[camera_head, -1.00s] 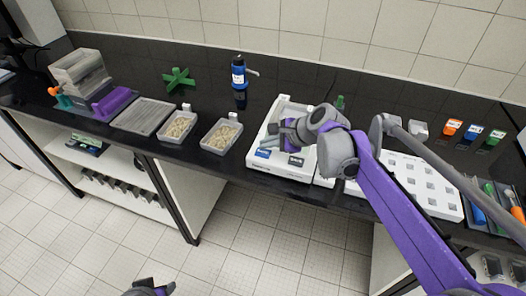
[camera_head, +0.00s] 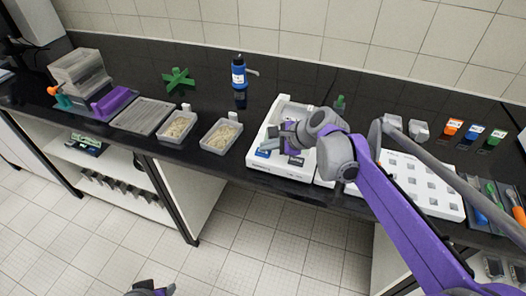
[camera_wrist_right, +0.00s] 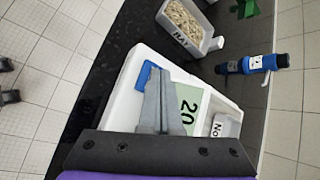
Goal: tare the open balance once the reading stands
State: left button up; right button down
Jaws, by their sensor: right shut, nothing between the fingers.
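The white balance (camera_head: 257,165) stands on the dark bench in the middle of the head view. Its blue key (camera_head: 263,153) is on the front panel, left of the display (camera_head: 296,160). In the right wrist view the balance (camera_wrist_right: 122,105) shows its blue key (camera_wrist_right: 143,76) and a green display (camera_wrist_right: 190,104) reading "20"; the rest of the reading is hidden behind the fingers. My right gripper (camera_head: 268,146) is shut and empty, over the front of the balance. Its fingertips (camera_wrist_right: 154,72) appear beside the blue key; contact cannot be told. My left gripper (camera_head: 150,290) shows only partly at the bottom edge.
Two trays of pale pellets (camera_head: 220,137) stand left of the balance, one labelled "HAY". A blue bottle (camera_head: 239,72) and a green cross-shaped piece (camera_head: 178,78) stand behind. A white rack with square holes (camera_head: 425,185) lies to the right.

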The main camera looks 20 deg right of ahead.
aim_at(267, 153)
jog(key=shift+f, duration=0.25)
dwell(0.5)
jog(key=shift+r+p, duration=0.55)
jog(key=shift+r, duration=0.35)
jog(key=shift+r, duration=0.1)
jog(key=shift+r+p, duration=1.7)
jog(key=shift+r, duration=0.75)
jog(key=shift+f, duration=0.1)
